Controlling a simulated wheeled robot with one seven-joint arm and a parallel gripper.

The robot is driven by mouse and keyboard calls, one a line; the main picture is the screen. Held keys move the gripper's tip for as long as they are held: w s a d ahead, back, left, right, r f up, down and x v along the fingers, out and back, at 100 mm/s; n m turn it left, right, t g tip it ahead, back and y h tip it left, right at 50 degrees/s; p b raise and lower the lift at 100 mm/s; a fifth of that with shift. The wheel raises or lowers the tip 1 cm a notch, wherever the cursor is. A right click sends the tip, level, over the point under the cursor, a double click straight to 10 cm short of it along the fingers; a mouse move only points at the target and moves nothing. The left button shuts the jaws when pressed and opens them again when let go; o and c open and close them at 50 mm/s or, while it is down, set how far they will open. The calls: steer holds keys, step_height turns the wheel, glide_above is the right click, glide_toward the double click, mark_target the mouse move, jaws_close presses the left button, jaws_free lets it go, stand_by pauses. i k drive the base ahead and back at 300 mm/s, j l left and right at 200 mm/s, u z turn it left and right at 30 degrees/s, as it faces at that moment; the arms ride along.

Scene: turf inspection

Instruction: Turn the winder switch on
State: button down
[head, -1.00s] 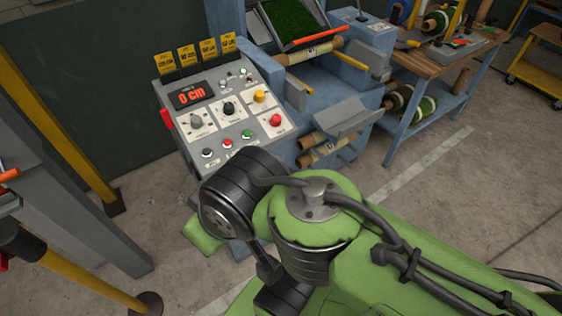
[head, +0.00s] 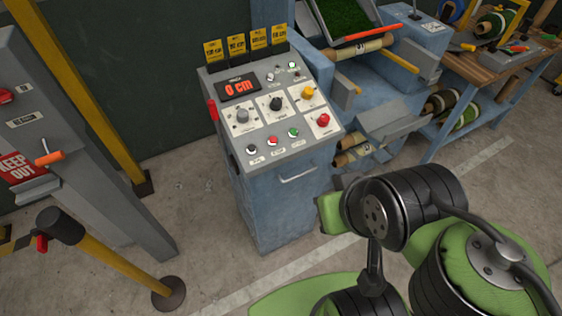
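The grey-blue control console (head: 285,200) stands upright near the middle of the head view, with its sloped panel facing me. The panel has a red "0 cm" display (head: 239,86), a grey knob (head: 242,115), a black knob (head: 276,103), a yellow control (head: 308,92) and a red button (head: 323,119). Small switches and lamps sit at the upper right of the panel. The labels are too small to read, so I cannot tell which is the winder switch. My gripper is not in view.
My green and black arm links fill the lower right, in front of the console's right side. A blue machine with rolls (head: 390,60) and a wooden bench (head: 490,65) stand behind right. A yellow post (head: 110,250) and grey cabinet (head: 70,170) are at left.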

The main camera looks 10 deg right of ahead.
mark_target(323, 121)
steer(key=i+l, duration=0.35)
steer(key=i+l+z, duration=0.15)
steer(key=i+l, duration=0.15)
steer(key=i, duration=0.25)
